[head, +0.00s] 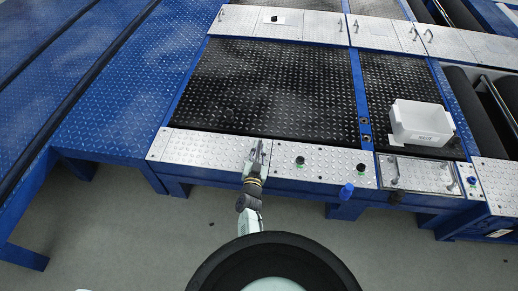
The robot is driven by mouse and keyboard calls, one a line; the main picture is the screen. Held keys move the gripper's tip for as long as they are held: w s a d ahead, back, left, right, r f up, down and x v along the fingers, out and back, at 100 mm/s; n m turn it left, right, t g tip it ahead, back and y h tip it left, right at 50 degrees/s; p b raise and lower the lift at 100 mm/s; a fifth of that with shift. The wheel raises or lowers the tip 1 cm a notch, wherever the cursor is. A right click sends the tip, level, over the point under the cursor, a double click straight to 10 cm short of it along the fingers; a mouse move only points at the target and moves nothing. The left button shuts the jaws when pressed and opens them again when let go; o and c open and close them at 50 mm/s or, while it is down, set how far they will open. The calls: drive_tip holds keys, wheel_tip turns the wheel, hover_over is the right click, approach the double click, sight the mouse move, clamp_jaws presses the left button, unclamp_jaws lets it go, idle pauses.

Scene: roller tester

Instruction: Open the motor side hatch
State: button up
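A silver tread-plate hatch (418,175) with small handles lies flat in the front edge of the blue machine, at the right. It looks closed. More closed silver covers with handles run along the back, one at centre right (387,34) and one at far right (457,44). I cannot tell from any label which is the motor side hatch. My gripper (257,152) is over the front silver plate, well left of the front hatch. It is seen from above and small, so its opening is unclear. I see nothing held in it.
A white box (420,123) stands on the black tread plate just behind the front hatch. Dark rollers (470,100) lie at the right. Grey floor (400,250) is free in front of the machine.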

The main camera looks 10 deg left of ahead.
clamp_jaws()
drive_tip(key=shift+r, duration=0.15)
idle(0.4)
